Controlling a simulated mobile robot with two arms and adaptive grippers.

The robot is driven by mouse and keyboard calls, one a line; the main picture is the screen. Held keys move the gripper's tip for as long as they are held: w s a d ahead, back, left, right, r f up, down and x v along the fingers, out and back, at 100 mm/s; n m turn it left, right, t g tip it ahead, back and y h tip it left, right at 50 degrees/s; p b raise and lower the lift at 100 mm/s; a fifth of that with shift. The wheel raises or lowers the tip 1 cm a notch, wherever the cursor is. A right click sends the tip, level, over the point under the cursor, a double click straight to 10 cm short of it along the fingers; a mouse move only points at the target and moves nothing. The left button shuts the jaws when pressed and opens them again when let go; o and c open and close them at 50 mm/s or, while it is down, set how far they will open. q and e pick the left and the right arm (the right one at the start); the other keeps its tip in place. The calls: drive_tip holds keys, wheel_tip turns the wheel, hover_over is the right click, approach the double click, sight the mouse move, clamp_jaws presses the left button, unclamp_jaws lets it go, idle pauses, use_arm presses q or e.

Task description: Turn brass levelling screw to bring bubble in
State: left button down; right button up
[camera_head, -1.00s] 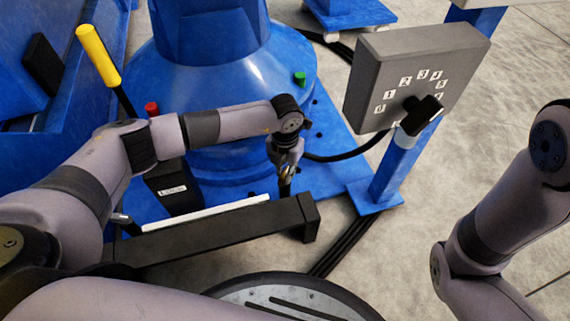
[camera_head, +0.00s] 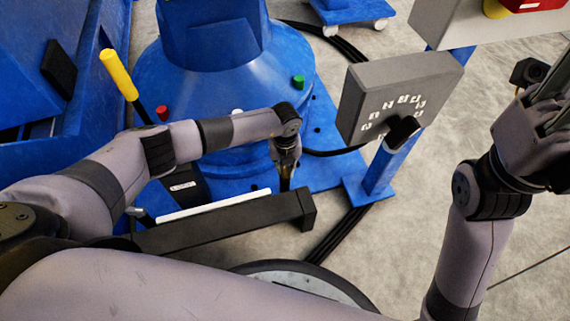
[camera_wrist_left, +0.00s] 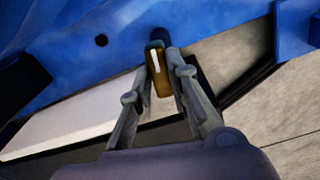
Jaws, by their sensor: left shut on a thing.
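The brass levelling screw (camera_wrist_left: 161,72) stands between the fingers of my left gripper (camera_wrist_left: 163,85) in the left wrist view, with a pale vertical mark on its side. In the head view my left gripper (camera_head: 285,178) points down by the end of the black beam (camera_head: 230,222) and hides most of the screw. It is shut on the screw. My right gripper (camera_head: 550,120) is raised at the right edge, partly cut off, and its finger gap is unclear. I cannot make out a bubble in either view.
A grey numbered panel (camera_head: 355,85) with a black knob stands on a blue post right of my left gripper. The blue positioner base (camera_head: 230,90) is behind it. A yellow-handled lever (camera_head: 118,75) stands at left. Bare floor (camera_head: 410,215) lies between the arms.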

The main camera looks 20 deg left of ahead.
sight(285, 170)
idle(0.4)
use_arm(q)
drive_tip(key=c, duration=1.5)
unclamp_jaws()
wheel_tip(285, 170, up, 12)
drive_tip(key=shift+r, duration=0.1)
